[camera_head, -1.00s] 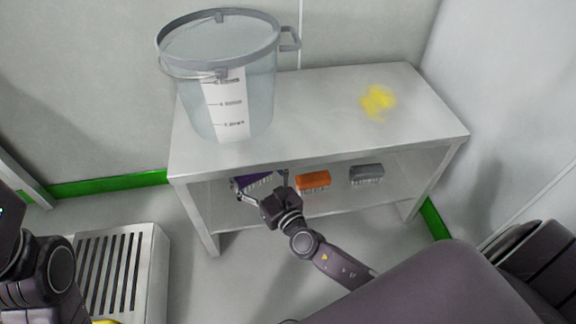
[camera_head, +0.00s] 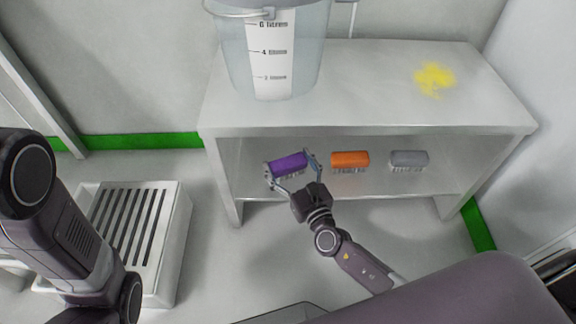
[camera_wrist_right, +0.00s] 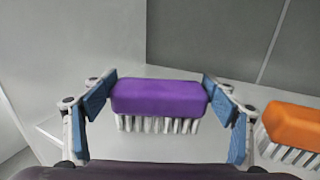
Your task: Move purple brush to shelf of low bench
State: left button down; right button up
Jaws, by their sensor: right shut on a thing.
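The purple brush (camera_head: 289,164) is between the fingers of my right gripper (camera_head: 292,168), which is shut on its two ends. In the right wrist view the purple brush (camera_wrist_right: 160,97) is level, bristles down, between the blue finger pads. It is at the left part of the lower shelf (camera_head: 390,185) of the low bench (camera_head: 370,90). Whether the bristles touch the shelf I cannot tell. My left arm shows at the left of the head view, but its gripper is out of view.
An orange brush (camera_head: 350,159) and a grey brush (camera_head: 409,159) stand on the shelf to the right. A clear graduated bucket (camera_head: 300,60) and a yellow powder patch (camera_head: 434,78) are on the bench top. A slotted metal unit (camera_head: 170,240) stands on the floor at left.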

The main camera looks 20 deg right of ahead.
jog(key=shift+f, duration=0.1)
jog(key=shift+f, duration=0.2)
jog(key=o, duration=1.2)
jog(key=shift+r, duration=0.1)
